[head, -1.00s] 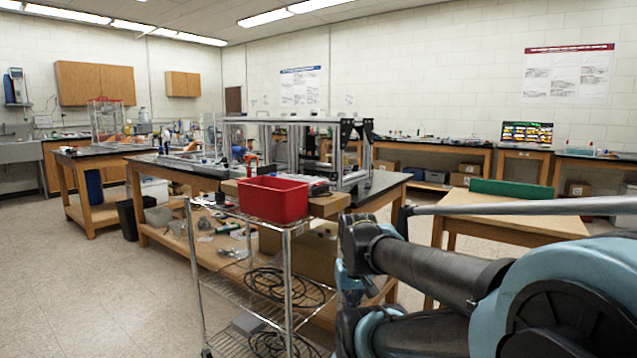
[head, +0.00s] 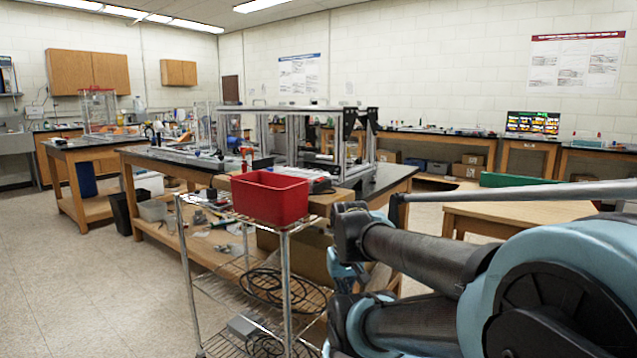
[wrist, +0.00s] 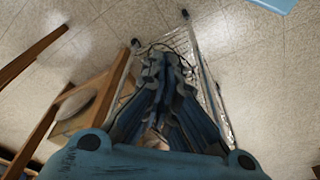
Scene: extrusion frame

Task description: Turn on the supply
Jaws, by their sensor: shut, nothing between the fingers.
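No power supply or its switch can be made out for certain. A small grey box (head: 246,326) lies on the lower shelf of the wire cart (head: 286,290); I cannot tell what it is. The aluminium extrusion frame (head: 352,150) stands on the black-topped bench (head: 392,176) behind the cart, with small items around it. My gripper (wrist: 160,62) shows in the wrist view, its blue fingers together and empty, pointing down above the cart and floor. In the head view it is mostly hidden by my arm.
A red bin (head: 270,197) sits on top of the cart, against the bench's front edge. Black cables (head: 272,287) lie coiled on its shelf. A wooden table (head: 530,218) stands to the right, behind my arm. The floor (head: 90,270) at left is clear.

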